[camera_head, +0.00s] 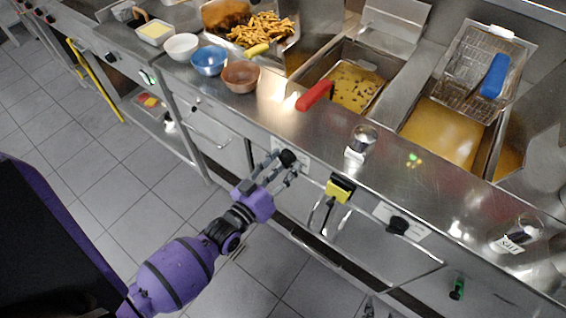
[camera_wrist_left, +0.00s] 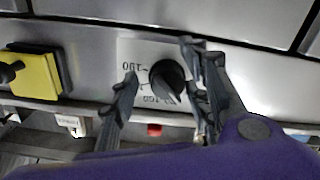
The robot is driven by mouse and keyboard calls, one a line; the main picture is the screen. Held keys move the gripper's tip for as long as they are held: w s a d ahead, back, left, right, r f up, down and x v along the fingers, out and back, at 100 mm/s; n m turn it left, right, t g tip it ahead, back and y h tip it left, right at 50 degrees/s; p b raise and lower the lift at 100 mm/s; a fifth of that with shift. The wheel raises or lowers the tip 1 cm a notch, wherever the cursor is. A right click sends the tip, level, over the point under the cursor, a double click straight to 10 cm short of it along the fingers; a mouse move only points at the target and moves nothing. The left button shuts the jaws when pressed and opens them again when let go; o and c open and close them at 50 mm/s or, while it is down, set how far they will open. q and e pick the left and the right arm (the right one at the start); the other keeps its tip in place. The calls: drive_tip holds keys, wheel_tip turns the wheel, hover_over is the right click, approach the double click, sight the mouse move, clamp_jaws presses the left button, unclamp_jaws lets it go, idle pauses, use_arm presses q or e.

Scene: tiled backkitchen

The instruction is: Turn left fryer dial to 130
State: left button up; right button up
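The left fryer dial is a round black knob (camera_head: 287,158) on the front panel below the left fryer. In the left wrist view the dial (camera_wrist_left: 165,75) sits on a white label plate (camera_wrist_left: 130,48) with upside-down numbers, 190 and apparently 160 among them. A pale mark shows at its lower edge; the exact setting cannot be told. My left gripper (camera_head: 281,167) is open at the dial, one finger on each side of the knob. In the wrist view the left finger stands apart from it; the right finger is close, contact unclear. My right gripper is not in view.
A yellow box (camera_head: 340,188) is mounted right of the dial, with the black right dial (camera_head: 398,226) beyond. Tiled floor is clear at left.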

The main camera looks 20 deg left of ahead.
use_arm(q)
drive_tip(key=shift+a+r, duration=0.1)
drive_tip(key=shift+r, duration=0.2)
drive_tip(key=v, duration=1.2)
drive_tip(key=shift+f, duration=0.15)
